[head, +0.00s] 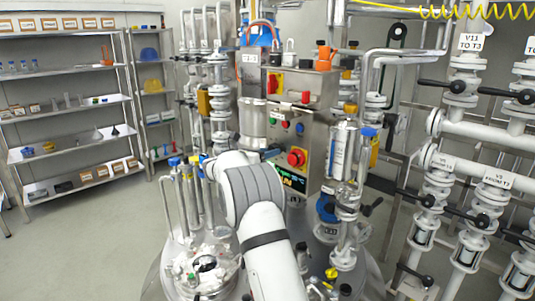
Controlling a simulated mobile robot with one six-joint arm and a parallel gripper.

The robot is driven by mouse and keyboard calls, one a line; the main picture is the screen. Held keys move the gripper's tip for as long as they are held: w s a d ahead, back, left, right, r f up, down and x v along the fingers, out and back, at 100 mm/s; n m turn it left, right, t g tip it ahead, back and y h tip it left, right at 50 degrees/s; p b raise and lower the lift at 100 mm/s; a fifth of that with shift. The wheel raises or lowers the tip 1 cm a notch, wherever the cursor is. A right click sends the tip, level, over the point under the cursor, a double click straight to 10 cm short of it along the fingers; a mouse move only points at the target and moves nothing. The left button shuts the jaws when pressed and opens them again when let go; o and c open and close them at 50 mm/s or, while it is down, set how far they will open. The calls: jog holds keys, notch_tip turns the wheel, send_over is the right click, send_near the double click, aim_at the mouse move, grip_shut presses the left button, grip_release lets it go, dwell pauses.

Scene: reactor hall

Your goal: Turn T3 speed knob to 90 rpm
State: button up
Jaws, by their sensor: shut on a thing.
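The T3 control box (312,100) is a steel cabinet above the reactor lid. Its front carries coloured buttons, a large red knob-like button (296,158) on a yellow surround and a dark display (292,178) with green and yellow text, too small and partly covered to read. My white and grey arm reaches up in front of the panel. My gripper (271,154) shows only as a small dark part at the panel's left side, mostly hidden behind my wrist. It is shut at the place of the speed knob, which is itself hidden.
Pipes and valves with black handles (440,86) crowd the right side. Glassware and steel tubes rise from the reactor lid (160,272) around my arm.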

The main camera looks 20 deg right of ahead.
jog(key=shift+a, duration=0.1)
jog(key=shift+c, duration=0.9)
